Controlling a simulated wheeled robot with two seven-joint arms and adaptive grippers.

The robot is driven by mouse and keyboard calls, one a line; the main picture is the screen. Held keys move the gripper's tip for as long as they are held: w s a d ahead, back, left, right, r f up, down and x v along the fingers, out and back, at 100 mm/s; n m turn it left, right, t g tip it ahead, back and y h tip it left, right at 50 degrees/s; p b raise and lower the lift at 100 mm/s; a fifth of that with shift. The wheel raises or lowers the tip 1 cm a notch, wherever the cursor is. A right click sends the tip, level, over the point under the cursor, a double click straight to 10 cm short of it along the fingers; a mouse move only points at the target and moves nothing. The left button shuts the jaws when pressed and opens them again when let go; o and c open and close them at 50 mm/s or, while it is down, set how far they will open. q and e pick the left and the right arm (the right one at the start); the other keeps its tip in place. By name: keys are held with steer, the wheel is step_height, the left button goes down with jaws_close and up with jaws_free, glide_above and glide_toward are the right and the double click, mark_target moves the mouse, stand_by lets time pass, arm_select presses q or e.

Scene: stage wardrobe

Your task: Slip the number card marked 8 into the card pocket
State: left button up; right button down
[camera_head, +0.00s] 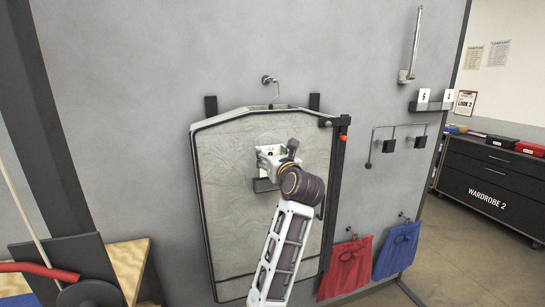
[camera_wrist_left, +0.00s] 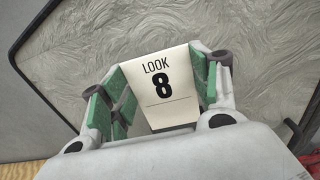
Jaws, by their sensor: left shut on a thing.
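My left gripper (camera_head: 268,160) is in front of the upper middle of the pale garment bag (camera_head: 230,220) on the grey wall. In the left wrist view, its green-padded fingers (camera_wrist_left: 160,92) are shut on the white number card (camera_wrist_left: 162,88), which reads "LOOK 8" upright in the picture. In the head view the card is mostly hidden by the gripper. A small dark grey ledge, seemingly the card pocket (camera_head: 262,186), shows just below the gripper on the bag. I cannot tell whether the card touches it. My right gripper is not in view.
A wall ledge (camera_head: 428,107) at right holds two other number cards. Hooks, a rail, a red cloth bag (camera_head: 346,267) and a blue one (camera_head: 397,250) hang to the right. A dark "WARDROBE 2" cabinet (camera_head: 487,190) stands beyond. Grey wall left of the garment bag is clear.

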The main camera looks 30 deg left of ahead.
arm_select(q)
steer(key=shift+f+x, duration=0.2)
steer(key=shift+x, duration=1.3)
steer(key=shift+f, duration=0.1)
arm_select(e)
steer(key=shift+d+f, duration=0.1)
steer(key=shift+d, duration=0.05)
arm_select(q)
steer(key=shift+f+b, duration=0.55)
steer(key=shift+f, duration=0.05)
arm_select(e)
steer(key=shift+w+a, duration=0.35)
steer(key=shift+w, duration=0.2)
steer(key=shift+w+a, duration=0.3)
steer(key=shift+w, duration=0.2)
arm_select(q)
steer(key=shift+f+b, duration=0.3)
steer(key=shift+f, duration=0.15)
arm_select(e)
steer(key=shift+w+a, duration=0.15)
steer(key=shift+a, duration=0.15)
